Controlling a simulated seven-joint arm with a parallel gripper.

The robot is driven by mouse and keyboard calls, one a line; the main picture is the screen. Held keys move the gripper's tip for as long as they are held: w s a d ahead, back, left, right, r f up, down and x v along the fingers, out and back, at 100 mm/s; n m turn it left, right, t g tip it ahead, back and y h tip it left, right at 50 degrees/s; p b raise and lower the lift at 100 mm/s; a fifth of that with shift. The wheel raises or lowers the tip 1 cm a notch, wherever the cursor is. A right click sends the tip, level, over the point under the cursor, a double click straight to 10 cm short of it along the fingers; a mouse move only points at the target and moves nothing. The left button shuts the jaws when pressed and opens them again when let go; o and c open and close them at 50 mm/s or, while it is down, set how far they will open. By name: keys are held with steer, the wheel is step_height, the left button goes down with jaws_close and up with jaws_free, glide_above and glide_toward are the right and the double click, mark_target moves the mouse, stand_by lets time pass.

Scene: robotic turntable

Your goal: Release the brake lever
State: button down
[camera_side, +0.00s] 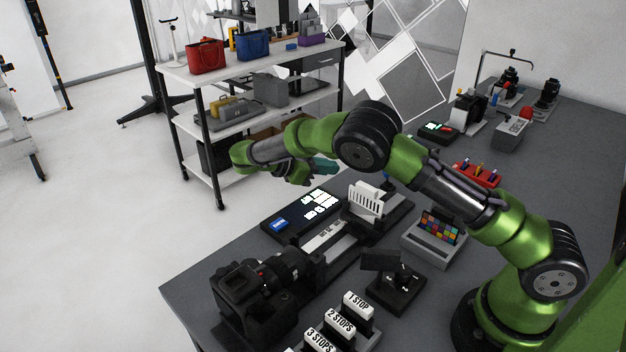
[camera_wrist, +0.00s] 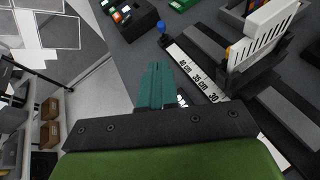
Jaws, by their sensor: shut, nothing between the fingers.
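A small lever with a blue ball knob (camera_wrist: 161,26) stands at the far end of a rail with a white centimetre scale (camera_wrist: 196,72) in the wrist view; it looks like the brake lever. In the side view the blue knob (camera_side: 386,174) is small and partly behind my arm. My gripper (camera_wrist: 158,66) has teal fingers, shut together with nothing between them. It is apart from the knob, which lies beyond the fingertips in the wrist view. In the side view my gripper (camera_side: 328,167) hangs above the back edge of the table, left of the knob.
A white slotted plate (camera_side: 366,200) stands upright on the rail. A black control panel with lit keys (camera_side: 303,215), a black camera (camera_side: 262,290) and a colour chart (camera_side: 440,226) stand nearby. Shelves with bags stand behind the table. Floor shows below the table edge.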

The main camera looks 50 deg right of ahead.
step_height(320, 180, down, 3)
steer(key=shift+f, duration=0.1)
glide_toward(387, 178)
steer(key=f, duration=0.2)
steer(key=shift+w+d+f, duration=0.35)
steer(key=shift+w, duration=0.05)
steer(key=d, duration=0.1)
steer(key=s+d+r, duration=0.1)
steer(key=d, duration=0.1)
steer(key=shift+s, duration=0.25)
steer(key=shift+s+d+r, duration=0.15)
steer(key=shift+s+d, duration=0.05)
steer(key=shift+d, duration=0.15)
